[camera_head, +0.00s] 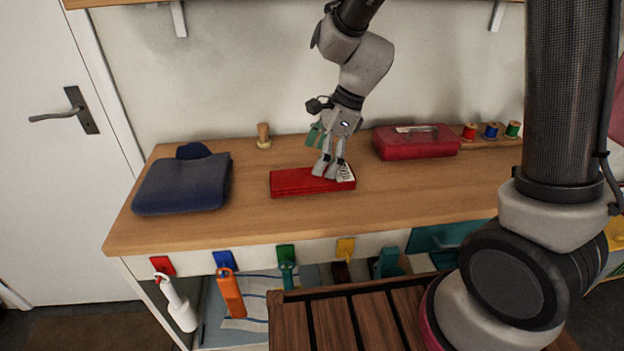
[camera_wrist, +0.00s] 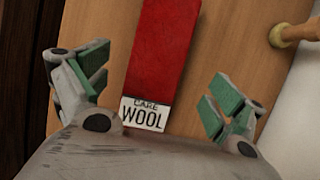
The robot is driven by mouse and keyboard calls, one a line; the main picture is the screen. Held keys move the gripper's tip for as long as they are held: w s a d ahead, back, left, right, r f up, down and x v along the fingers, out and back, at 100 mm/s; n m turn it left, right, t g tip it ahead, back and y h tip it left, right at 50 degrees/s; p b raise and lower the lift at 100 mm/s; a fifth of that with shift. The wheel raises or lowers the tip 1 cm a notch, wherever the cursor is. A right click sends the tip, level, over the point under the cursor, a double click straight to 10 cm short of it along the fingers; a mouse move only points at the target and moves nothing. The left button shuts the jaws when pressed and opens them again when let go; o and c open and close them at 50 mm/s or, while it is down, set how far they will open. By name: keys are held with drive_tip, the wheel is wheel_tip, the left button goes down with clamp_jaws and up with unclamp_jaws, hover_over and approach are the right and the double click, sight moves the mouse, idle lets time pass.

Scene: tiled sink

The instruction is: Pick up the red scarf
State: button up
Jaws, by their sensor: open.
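The red scarf (camera_head: 296,182) lies folded into a flat, narrow strip on the wooden worktop. A white label reading "CARE WOOL" is at its right end. My gripper (camera_head: 327,172) is above that right end, pointing down. In the wrist view, the scarf (camera_wrist: 163,50) runs between the two spread fingers of my gripper (camera_wrist: 155,95), with the label nearest the palm. The fingers are open, one on each side of the scarf, with nothing held. I cannot tell whether the fingertips touch the scarf or the worktop.
A folded dark blue cloth (camera_head: 182,186) lies at the left of the worktop (camera_head: 240,222). A wooden peg (camera_head: 263,137) stands behind the scarf. A red case (camera_head: 415,142) and several thread spools (camera_head: 491,131) are at the back right. Bare wood surrounds the scarf.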

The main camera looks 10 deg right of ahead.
sight(312, 180)
drive_tip(key=x, duration=0.4)
drive_tip(key=shift+s+f, duration=0.15)
drive_tip(key=shift+f, duration=0.25)
drive_tip(key=shift+c, duration=0.2)
drive_tip(key=c, duration=1.1)
